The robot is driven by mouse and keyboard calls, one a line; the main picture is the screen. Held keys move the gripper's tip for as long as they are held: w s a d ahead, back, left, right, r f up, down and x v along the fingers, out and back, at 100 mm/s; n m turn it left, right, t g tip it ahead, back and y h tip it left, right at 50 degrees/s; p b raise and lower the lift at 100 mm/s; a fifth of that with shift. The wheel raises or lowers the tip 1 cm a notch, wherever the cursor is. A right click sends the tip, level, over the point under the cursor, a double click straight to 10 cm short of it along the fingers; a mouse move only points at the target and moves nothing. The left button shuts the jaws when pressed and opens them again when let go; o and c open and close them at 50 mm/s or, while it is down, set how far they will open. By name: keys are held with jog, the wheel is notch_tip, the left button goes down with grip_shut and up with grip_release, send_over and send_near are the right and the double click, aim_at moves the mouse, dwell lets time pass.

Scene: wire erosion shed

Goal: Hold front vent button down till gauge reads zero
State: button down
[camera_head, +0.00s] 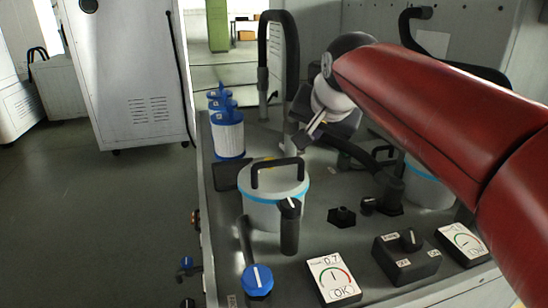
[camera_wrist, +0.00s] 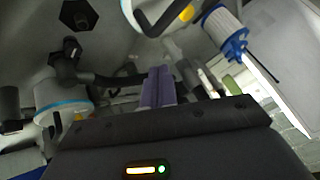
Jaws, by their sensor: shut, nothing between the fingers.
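The front canister (camera_head: 272,205) is white with a blue band and a black handle over its lid. A yellow spot (camera_head: 268,163) shows on the lid behind the handle, and also at the top of the wrist view (camera_wrist: 187,12); I cannot tell for sure whether it is the vent button. A white gauge (camera_head: 333,278) in front of this canister seems to read 0.7, with "OK" below. My gripper (camera_head: 315,126) is shut and empty, above and behind the canister, apart from the lid. Its purple fingers (camera_wrist: 158,88) show in the wrist view.
A second canister (camera_head: 428,186) stands at right, partly behind my arm, with another gauge (camera_head: 462,243) nearby. A black switch box (camera_head: 406,257), a blue-knobbed lever (camera_head: 257,280) and upright pipes crowd the bench. Filter cartridges (camera_head: 229,136) stand at back left. The floor at left is open.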

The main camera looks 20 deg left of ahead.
jog(key=w+a+r+y, duration=0.1)
jog(key=w+a, duration=0.1)
jog(key=a, duration=0.3)
jog(key=w+a+r+y, duration=0.1)
jog(key=w+a, duration=0.1)
jog(key=a, duration=0.3)
jog(key=shift+r+m, duration=0.25)
jog(key=shift+m, duration=0.05)
jog(key=shift+d, duration=0.1)
notch_tip(320, 180, down, 8)
jog(key=b, duration=0.7)
jog(key=shift+r, duration=0.2)
jog(key=shift+f+b, duration=0.6)
jog(key=shift+b, duration=0.05)
jog(key=shift+f, duration=0.1)
dwell(0.3)
jog(key=shift+f, duration=0.3)
